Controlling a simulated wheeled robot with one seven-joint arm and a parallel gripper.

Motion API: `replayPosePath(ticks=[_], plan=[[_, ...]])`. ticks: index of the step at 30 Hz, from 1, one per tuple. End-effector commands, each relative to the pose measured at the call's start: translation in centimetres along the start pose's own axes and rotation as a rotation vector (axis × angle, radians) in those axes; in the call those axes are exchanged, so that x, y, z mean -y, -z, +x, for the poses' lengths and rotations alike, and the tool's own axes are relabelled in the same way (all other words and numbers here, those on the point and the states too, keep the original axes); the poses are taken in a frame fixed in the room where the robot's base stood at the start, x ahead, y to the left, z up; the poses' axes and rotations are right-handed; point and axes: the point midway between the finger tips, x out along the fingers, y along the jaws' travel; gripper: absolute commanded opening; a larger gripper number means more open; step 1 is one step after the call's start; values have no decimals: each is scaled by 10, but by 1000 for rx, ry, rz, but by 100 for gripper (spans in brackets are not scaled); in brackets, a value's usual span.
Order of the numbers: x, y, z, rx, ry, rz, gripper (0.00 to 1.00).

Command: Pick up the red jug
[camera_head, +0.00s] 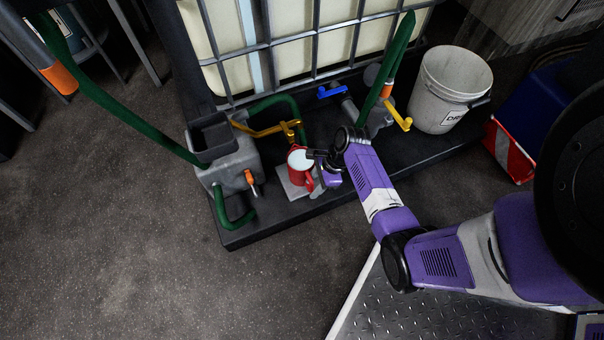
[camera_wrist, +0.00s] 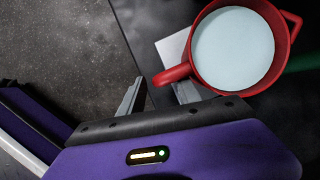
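The red jug (camera_head: 298,169) stands upright on a small pale plate (camera_head: 290,189) on the dark platform. It is filled near its rim with a pale, whitish content. In the wrist view the jug (camera_wrist: 200,78) is at the upper right. Its handle (camera_wrist: 172,75) points toward my gripper (camera_wrist: 160,92), and its spout (camera_wrist: 292,24) points away. My gripper (camera_head: 317,165) is just right of the jug in the head view. Its two fingers are apart, with the handle in line with the gap between them. I cannot tell whether either finger touches the handle.
A caged white tank (camera_head: 290,50) stands behind. A yellow-handled tap (camera_head: 290,130) is close behind the jug. A grey box (camera_head: 230,165) with a green hose is left. A blue-handled valve (camera_head: 332,91) and a white bucket (camera_head: 446,92) stand right. The floor at left is clear.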

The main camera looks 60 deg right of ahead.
Motion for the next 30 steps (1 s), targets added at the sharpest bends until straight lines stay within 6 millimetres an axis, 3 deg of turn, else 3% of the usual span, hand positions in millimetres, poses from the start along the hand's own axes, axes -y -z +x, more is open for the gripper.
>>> replayPosePath(ticks=[9, 15, 16, 30], plan=[[1, 0, 5, 0, 2, -1, 40], [1, 0, 5, 0, 2, -1, 2], [1, 0, 5, 0, 2, -1, 0], [0, 0, 5, 0, 1, -1, 0]])
